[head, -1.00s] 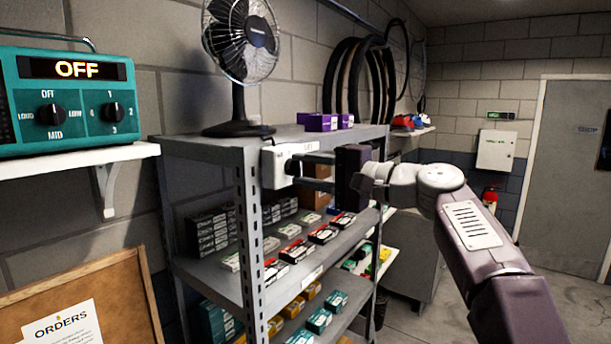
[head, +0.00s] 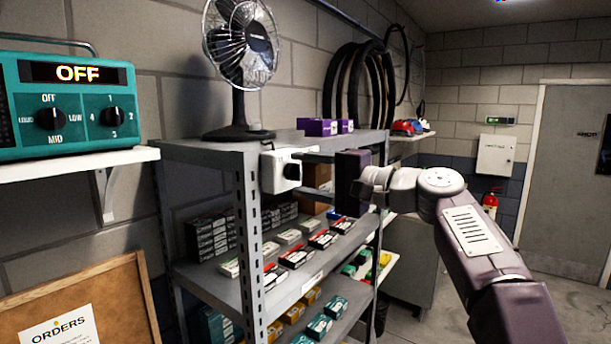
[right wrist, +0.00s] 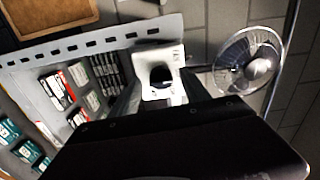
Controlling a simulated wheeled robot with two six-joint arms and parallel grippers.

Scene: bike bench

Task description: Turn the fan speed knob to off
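The fan speed knob (head: 292,171) is a small dark knob on a white control box (head: 270,174) fixed to the front of the shelf's top board. In the right wrist view the box (right wrist: 148,92) is straight ahead with the dark knob (right wrist: 161,76) on it. I cannot read the knob's setting. The fan (head: 240,45) stands on the shelf top; it also shows in the right wrist view (right wrist: 248,62). My right gripper (head: 304,172) is open, its two fingers above and below the knob's level in the head view, apparently not gripping it. My left gripper is not in view.
The grey shelf (head: 205,152) holds several small boxes, with purple boxes (head: 320,127) on top. A teal radio (head: 70,105) showing OFF sits on a white wall shelf (head: 70,164) at left. An orders board (head: 110,300) is below. Floor is free at right.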

